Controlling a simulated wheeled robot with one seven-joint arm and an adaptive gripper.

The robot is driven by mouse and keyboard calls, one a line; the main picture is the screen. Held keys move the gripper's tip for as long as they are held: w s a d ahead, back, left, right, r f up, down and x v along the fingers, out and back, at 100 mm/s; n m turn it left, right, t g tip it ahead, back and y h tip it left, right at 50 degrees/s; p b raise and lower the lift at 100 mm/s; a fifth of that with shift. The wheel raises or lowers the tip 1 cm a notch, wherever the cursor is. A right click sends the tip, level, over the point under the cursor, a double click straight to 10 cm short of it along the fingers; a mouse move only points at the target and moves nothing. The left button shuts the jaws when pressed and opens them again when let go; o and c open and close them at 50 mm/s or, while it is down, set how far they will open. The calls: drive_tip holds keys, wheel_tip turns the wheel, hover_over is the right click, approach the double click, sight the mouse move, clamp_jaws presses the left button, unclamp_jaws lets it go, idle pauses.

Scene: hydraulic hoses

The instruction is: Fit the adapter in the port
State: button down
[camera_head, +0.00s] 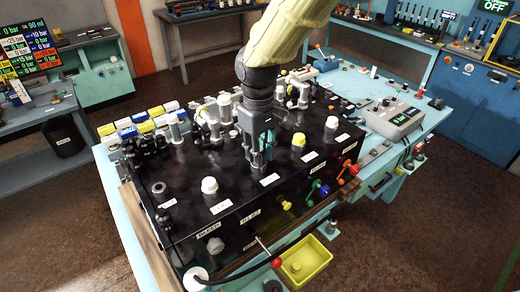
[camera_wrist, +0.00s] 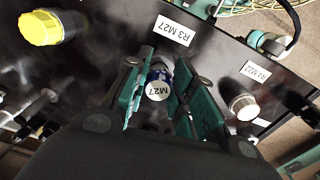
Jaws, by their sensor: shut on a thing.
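My gripper (camera_head: 258,163) points down at the top of the black manifold block (camera_head: 235,183), with its teal fingers low over the front half. In the wrist view my gripper (camera_wrist: 163,80) is shut on the adapter (camera_wrist: 157,91), which has a round white face marked M27 and blue sides. The adapter's lower end is hidden, and I cannot tell if it touches the block or sits in a port. A label R3 M27 (camera_wrist: 174,30) lies on the block just beyond the fingertips. The port itself is not visible under the adapter. In the head view the fingers hide the adapter.
A white cap (camera_head: 209,186) and a yellow cap (camera_head: 298,140) stand on the block on either side of the gripper. Several tall fittings crowd its back. A yellow tray (camera_head: 306,263) sits in front, and a grey control box (camera_head: 394,119) stands to the right.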

drive_tip(key=shift+f, duration=0.35)
drive_tip(key=c, duration=1.1)
unclamp_jaws()
wheel_tip(320, 180, up, 12)
drive_tip(key=shift+s, duration=0.1)
